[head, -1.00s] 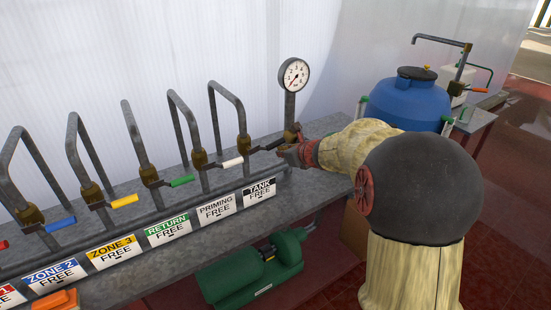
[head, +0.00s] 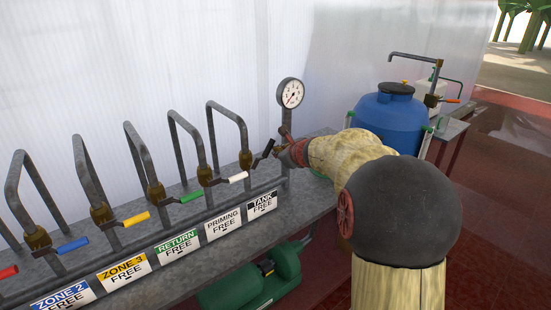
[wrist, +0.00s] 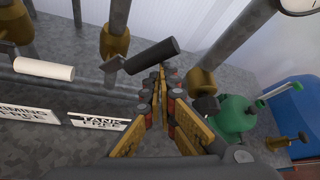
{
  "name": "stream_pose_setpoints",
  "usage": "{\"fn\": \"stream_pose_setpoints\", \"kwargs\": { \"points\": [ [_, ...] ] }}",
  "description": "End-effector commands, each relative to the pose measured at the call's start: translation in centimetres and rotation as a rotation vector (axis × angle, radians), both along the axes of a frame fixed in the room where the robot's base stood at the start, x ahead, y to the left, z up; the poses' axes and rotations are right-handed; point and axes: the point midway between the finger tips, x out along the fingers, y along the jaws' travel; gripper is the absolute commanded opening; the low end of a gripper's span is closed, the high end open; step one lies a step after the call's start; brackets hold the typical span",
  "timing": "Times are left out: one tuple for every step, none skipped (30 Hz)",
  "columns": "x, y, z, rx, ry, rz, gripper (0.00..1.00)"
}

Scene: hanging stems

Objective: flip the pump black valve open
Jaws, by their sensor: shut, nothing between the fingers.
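The black valve handle (head: 263,153) is on the rightmost valve of the row, above the black TANK label (head: 262,204). In the head view it tilts upward to the right. In the wrist view the black handle (wrist: 150,56) lies just beyond and left of the fingertips; whether they touch it I cannot tell. My gripper (wrist: 162,75) is shut and empty. In the head view my gripper (head: 284,153) is right of the handle, partly hidden by my own arm. The valve's brass body (wrist: 115,40) shows left of the handle in the wrist view.
The white handle (head: 238,177) stands close on the left, with green (head: 192,196), yellow and blue handles further left. A pressure gauge (head: 290,93) on its post is close behind my gripper. A blue tank (head: 388,120) stands to the right. A green pump (head: 250,285) is below the bench.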

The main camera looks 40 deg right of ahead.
Motion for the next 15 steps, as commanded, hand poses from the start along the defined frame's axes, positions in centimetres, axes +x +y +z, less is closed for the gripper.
{"fn": "stream_pose_setpoints", "kwargs": {
  "points": [
    [0.0, 0.2, 0.6, -0.001, -0.003, 0.002, 0.00],
    [0.0, 0.3, 0.8, -0.001, -0.003, 0.002, 0.00],
    [0.0, 0.6, 1.0, -0.001, -0.003, 0.002, 0.00],
    [0.0, 0.8, 1.2, -0.001, -0.003, 0.002, 0.00],
    [0.0, 1.0, 1.3, 0.000, -0.002, 0.002, 0.00],
    [0.0, 1.2, 1.5, -0.001, -0.002, 0.003, 0.00],
    [0.0, 1.4, 1.6, -0.001, -0.002, 0.003, 0.00],
    [0.0, 1.6, 1.7, -0.002, -0.002, 0.002, 0.00],
    [0.0, 1.8, 1.8, -0.001, -0.001, 0.003, 0.00],
    [0.0, 2.0, 1.9, 0.000, -0.001, 0.002, 0.00],
    [0.0, 2.2, 2.0, 0.000, -0.001, 0.002, 0.00],
    [0.0, 2.4, 2.1, 0.001, -0.001, 0.002, 0.00],
    [0.0, 2.6, 2.2, 0.001, -0.002, 0.002, 0.00],
    [-0.1, 2.7, 2.2, 0.001, -0.002, 0.002, 0.00],
    [-0.1, 2.9, 2.3, 0.001, -0.002, 0.002, 0.00]
  ]
}}
